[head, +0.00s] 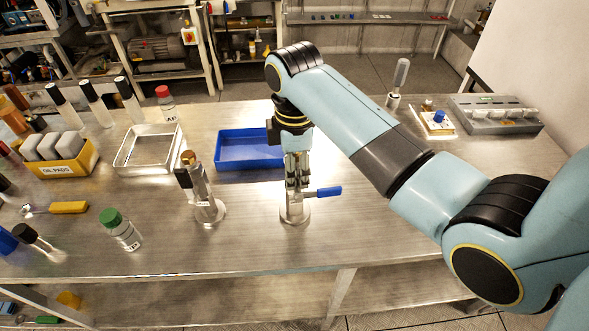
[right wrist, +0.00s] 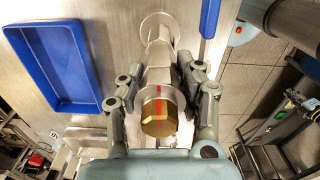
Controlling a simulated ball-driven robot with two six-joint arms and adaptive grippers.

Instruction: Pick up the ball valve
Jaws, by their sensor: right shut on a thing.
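The ball valve (head: 294,210) is a metal body with a round base flange and a blue lever handle pointing right. It stands upright at the middle of the bench; I cannot tell whether its base touches the top. My right gripper (head: 298,180) comes down from above and is shut on its upper body. In the right wrist view the valve (right wrist: 155,108) lies between the two fingers, with its brass hex end marked red facing the camera and the blue handle beyond the right finger. My left gripper is not in view.
A similar metal fitting (head: 203,195) with a brass top and black handle stands close on the left. A blue tray (head: 235,164) lies behind. A green-capped bottle (head: 122,232), a metal tray (head: 125,165) and a yellow bin (head: 75,168) are further left.

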